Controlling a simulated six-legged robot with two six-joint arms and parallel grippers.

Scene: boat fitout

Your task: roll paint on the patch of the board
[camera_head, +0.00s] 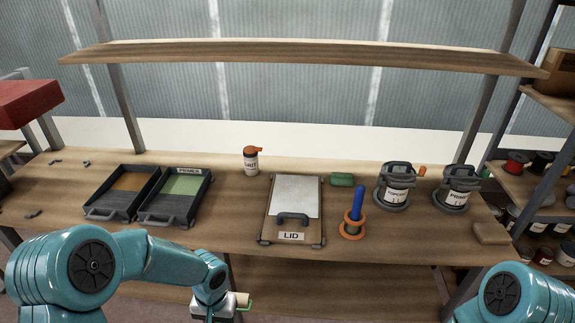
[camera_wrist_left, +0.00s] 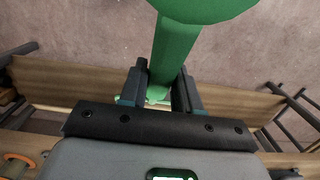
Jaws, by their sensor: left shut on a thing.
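My left gripper (camera_head: 237,304) is low at the bottom of the head view, in front of the workbench. In the left wrist view its fingers (camera_wrist_left: 161,80) are shut on the handle of a green tool (camera_wrist_left: 175,48). The tool widens into a round green part at the top of that view; I cannot tell if it is a roller. A board marked LID (camera_head: 268,222), with a pale patch (camera_head: 296,194) and a grey handle, lies mid-bench. A tray marked PRIMER (camera_head: 153,216) holds green. My right arm shows at lower right, its gripper out of view.
A dark tray (camera_head: 96,213) with a brown floor stands left of the PRIMER tray. A bottle (camera_head: 251,163), a green block (camera_head: 341,180), a blue-handled orange-ringed item (camera_head: 357,205) and two lidded pots (camera_head: 395,190) (camera_head: 459,190) stand on the bench. A shelf (camera_head: 290,53) runs above.

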